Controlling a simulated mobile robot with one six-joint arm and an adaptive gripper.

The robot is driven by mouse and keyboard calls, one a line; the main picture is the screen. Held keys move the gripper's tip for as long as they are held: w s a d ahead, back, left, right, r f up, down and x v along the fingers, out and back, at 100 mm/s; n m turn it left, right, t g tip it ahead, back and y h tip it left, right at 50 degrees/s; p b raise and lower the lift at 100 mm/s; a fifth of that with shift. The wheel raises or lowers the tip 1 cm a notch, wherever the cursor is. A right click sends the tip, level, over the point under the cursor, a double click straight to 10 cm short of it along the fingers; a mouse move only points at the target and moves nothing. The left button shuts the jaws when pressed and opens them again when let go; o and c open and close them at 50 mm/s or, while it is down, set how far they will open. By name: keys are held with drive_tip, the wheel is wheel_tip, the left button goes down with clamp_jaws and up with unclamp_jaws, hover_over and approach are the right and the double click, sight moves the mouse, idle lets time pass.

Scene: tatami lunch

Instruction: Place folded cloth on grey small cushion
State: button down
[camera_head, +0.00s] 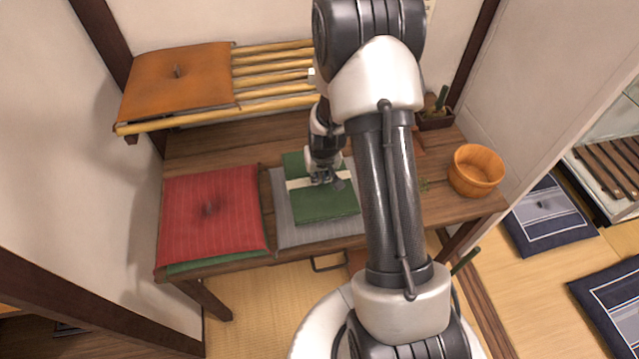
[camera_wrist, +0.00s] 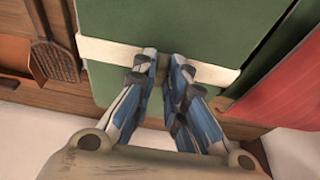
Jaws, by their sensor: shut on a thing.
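The folded cloth (camera_head: 325,205) is dark green with a cream band across it, and it lies flat over the grey small cushion (camera_head: 290,235) on the wooden table. The cushion's left and front edges show; the rest is hidden under the cloth and behind my arm. I cannot tell whether the cloth touches the cushion or hangs just above it. My gripper (camera_head: 325,178) is shut on the cloth at the band. In the wrist view, the cloth (camera_wrist: 200,25) fills the upper middle, and my gripper's fingertips (camera_wrist: 160,68) are at the cream band.
A red cushion (camera_head: 210,215) lies close left, with a green layer under its front edge. An orange cushion (camera_head: 180,80) sits on a slatted bamboo shelf (camera_head: 270,75) at the back. A wooden tub (camera_head: 475,170) stands at the table's right end. A woven brown paddle (camera_wrist: 55,60) lies beside the cloth.

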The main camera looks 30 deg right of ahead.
sight(320, 179)
wheel_tip(320, 179, down, 4)
drive_tip(key=shift+b, duration=1.25)
drive_tip(key=shift+r, duration=0.1)
drive_tip(key=c, duration=1.6)
unclamp_jaws()
